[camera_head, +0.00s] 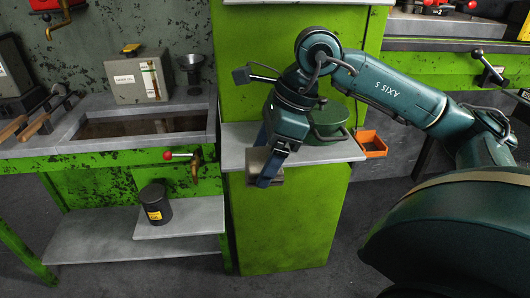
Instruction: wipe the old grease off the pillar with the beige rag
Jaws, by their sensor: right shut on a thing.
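My right gripper (268,165) comes in from the right on its teal arm and points down in front of the green pillar (236,72). It is shut on a folded, grey-beige rag (262,162), held at the front edge of the grey ledge. Its dark blue fingers sit around the rag. The rag appears near the pillar's lower green part, but I cannot tell whether it touches. My arm hides much of the pillar's middle, and I cannot make out a clear grease patch on it. My left gripper is out of view.
On the grey ledge (237,152) stands a green round pot (331,119), close behind my wrist. An orange bin (371,144) hangs to the right. A sink bench (110,155) with a brass tap (196,163) is left; a black can (155,204) stands on its lower shelf.

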